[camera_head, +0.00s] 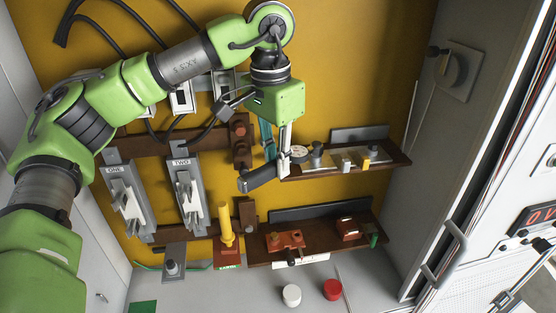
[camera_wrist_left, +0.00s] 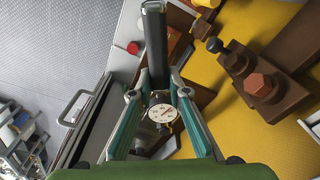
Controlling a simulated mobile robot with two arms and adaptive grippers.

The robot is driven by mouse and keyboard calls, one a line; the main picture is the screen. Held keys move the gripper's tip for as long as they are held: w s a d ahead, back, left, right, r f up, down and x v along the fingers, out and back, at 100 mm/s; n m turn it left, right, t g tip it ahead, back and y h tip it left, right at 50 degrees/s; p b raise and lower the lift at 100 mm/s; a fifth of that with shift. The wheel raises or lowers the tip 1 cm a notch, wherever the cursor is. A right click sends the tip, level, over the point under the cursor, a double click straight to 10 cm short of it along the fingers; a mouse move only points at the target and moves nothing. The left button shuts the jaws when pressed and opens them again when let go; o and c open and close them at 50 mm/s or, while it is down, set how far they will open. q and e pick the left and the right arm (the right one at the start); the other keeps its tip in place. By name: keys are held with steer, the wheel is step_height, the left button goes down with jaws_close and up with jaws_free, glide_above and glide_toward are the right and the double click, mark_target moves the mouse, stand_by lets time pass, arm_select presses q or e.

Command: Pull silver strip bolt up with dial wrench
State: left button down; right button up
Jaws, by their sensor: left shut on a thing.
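My left gripper (camera_head: 278,140) reaches down from above to the upper right shelf and is shut on the dial wrench. The dial wrench has a round white dial (camera_head: 299,152) and a thick black handle (camera_head: 260,178) pointing left and toward the lower shelf. In the left wrist view the fingers (camera_wrist_left: 158,97) close around the wrench near its dial (camera_wrist_left: 162,113). A grey bolt (camera_head: 317,152) stands on the silver strip (camera_head: 312,168) just right of the dial. Whether the wrench head sits on that bolt is hidden. My right gripper does not show.
The upper brown shelf (camera_head: 395,160) also holds a white block and a yellow block (camera_head: 366,162). The lower brown shelf (camera_head: 330,242) carries red-brown blocks. A yellow post (camera_head: 226,222) stands left of it. White and red caps (camera_head: 332,289) are on the grey ledge.

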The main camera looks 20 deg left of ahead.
arm_select(q)
steer(key=shift+s+d, duration=0.1)
steer(key=shift+d, duration=0.05)
steer(key=shift+r, duration=0.2)
steer(key=shift+r+p, duration=1)
steer(key=shift+r, duration=1.35)
